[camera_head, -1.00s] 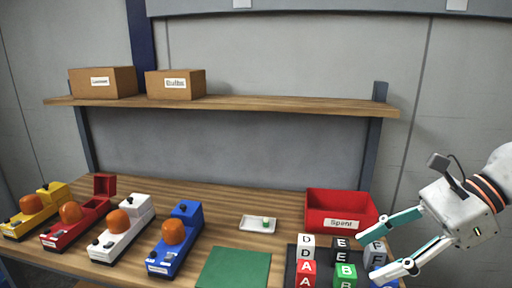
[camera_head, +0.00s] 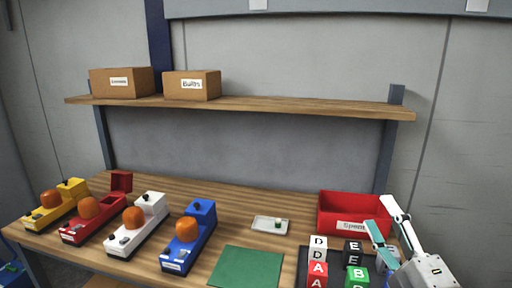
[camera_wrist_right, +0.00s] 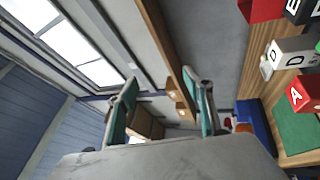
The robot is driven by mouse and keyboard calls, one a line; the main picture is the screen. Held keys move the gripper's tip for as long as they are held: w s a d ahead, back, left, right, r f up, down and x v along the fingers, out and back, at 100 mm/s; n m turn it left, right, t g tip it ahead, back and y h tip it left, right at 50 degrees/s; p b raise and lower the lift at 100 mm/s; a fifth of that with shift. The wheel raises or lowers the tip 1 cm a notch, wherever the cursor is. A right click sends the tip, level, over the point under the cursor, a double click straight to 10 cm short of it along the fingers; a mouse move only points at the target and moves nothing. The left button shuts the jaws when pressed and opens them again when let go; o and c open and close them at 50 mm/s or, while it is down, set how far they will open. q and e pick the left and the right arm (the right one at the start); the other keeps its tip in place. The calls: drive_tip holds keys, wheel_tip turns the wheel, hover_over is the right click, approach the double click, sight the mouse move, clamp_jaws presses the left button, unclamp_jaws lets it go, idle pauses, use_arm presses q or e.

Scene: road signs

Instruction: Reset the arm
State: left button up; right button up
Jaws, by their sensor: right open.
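My right gripper (camera_head: 384,226) is at the right end of the table in the head view, fingers pointing up, in front of the red bin. It is open and nothing shows between its fingers. In the right wrist view the two teal-padded fingers (camera_wrist_right: 162,108) stand apart, with the shelf and wall beyond them. My left gripper is not in view.
Lettered blocks (camera_head: 318,268) stand at the front right, close to my right gripper. A red bin (camera_head: 345,228), a small white tray (camera_head: 270,226), a green mat (camera_head: 246,268) and several coloured lamp units (camera_head: 187,236) are on the table (camera_head: 225,205). Boxes (camera_head: 192,85) sit on the shelf (camera_head: 250,104).

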drive_tip(key=s+d+f+m+g+h, duration=0.2)
drive_tip(key=d+f+m+g+h, duration=0.15)
drive_tip(key=f, duration=0.45)
drive_tip(key=s+d+f+m+g+h, duration=0.3)
drive_tip(key=d+f+m, duration=0.1)
drive_tip(key=f, duration=0.4)
drive_tip(key=s+d+f+m+g+h, duration=0.15)
drive_tip(key=s+f+m+g, duration=0.25)
drive_tip(key=s+f+g, duration=0.75)
drive_tip(key=s+a+f+m+t+y+b, duration=0.1)
drive_tip(key=a+f+t+y+b, duration=0.1)
drive_tip(key=a+f, duration=0.3)
drive_tip(key=a+f+t+y+b, duration=0.2)
drive_tip(key=a+f, duration=0.3)
drive_tip(key=f, duration=0.8)
drive_tip(key=s+a+f+m+t+y+b, duration=0.1)
drive_tip(key=a+f+t+y+b, duration=0.2)
drive_tip(key=f, duration=0.6)
drive_tip(key=a+b, duration=0.1)
drive_tip(key=a, duration=0.1)
drive_tip(key=shift+s+a+f+m+y, duration=0.15)
drive_tip(key=shift+s+a+m+y, duration=0.15)
drive_tip(key=shift+a+m, duration=0.05)
